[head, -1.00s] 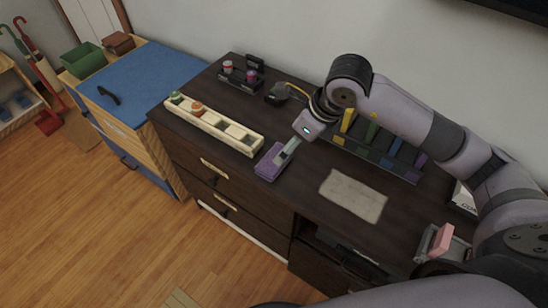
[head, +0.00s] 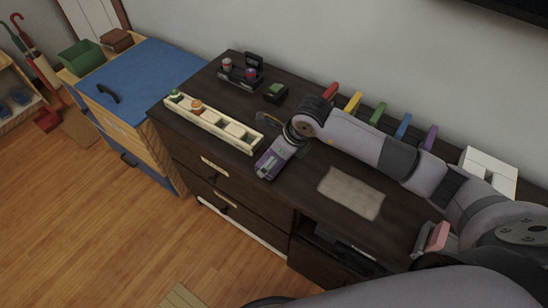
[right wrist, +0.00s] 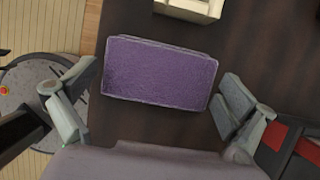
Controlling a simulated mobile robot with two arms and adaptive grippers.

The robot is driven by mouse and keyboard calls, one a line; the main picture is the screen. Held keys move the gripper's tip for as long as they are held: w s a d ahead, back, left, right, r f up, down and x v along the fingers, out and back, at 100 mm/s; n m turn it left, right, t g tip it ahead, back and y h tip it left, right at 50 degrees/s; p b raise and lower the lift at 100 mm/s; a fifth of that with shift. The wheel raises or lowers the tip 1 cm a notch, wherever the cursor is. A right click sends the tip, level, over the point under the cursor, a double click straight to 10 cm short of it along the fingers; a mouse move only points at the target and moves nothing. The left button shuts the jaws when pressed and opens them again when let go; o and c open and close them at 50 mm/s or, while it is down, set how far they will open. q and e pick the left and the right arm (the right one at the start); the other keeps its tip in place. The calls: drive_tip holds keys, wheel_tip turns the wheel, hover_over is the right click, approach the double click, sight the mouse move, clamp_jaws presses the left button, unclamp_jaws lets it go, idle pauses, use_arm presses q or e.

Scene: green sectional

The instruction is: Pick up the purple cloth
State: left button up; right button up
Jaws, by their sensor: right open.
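The purple cloth (head: 267,171) is a folded rectangular pad near the front edge of the dark dresser top, just below the cream tray. The right wrist view shows the cloth (right wrist: 160,72) lying flat between the fingers. My right gripper (right wrist: 152,108) is open, with one finger on each side of the cloth and visible gaps. In the head view the right gripper (head: 277,160) hangs over the cloth and partly hides it. My left gripper is not in view.
A cream compartment tray (head: 215,125) with a few small items stands close beside the cloth. A beige cloth (head: 350,192) lies to its right. Coloured upright pieces (head: 378,113) line the back. A small green-topped dark object (head: 276,92) sits behind. The dresser's front edge is near.

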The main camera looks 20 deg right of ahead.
drive_tip(key=shift+c, duration=0.4)
drive_tip(key=c, duration=0.7)
drive_tip(key=shift+r, duration=0.15)
wheel_tip(320, 180, up, 20)
drive_tip(key=shift+f+b, duration=0.1)
drive_tip(key=shift+b, duration=0.3)
